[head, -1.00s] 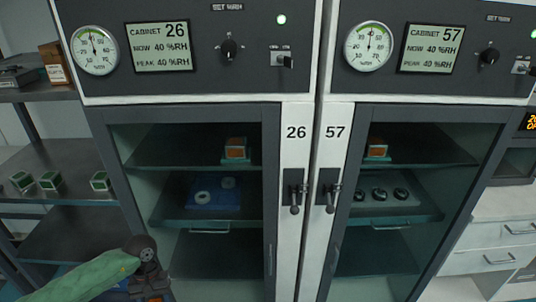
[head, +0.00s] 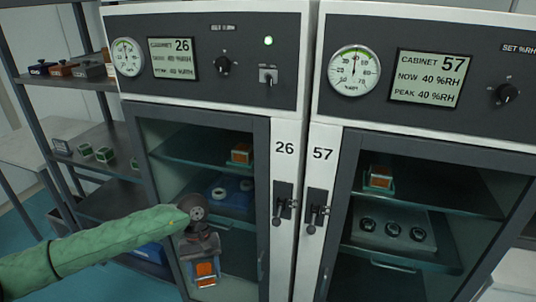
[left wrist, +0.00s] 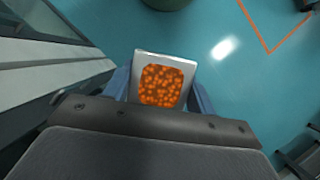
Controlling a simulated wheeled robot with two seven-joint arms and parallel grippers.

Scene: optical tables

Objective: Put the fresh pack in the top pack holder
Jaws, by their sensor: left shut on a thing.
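My left gripper (head: 204,252) is shut on a pack (head: 205,272) with an orange beaded face and a pale frame. It holds the pack low in front of cabinet 26's glass door. In the left wrist view the pack (left wrist: 160,84) sits between the two blue-grey fingers. On the upper shelf inside cabinet 26, an orange-faced pack (head: 240,152) sits in a small green holder. A similar orange-faced pack (head: 380,177) sits in a holder on cabinet 57's upper shelf. Both glass doors look closed. My right gripper is out of view.
Door handles (head: 283,203) and (head: 317,210) stick out between the cabinets. Cabinet 26 has white rings on a blue tray (head: 233,200); cabinet 57 has dark round parts on a tray (head: 392,228).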

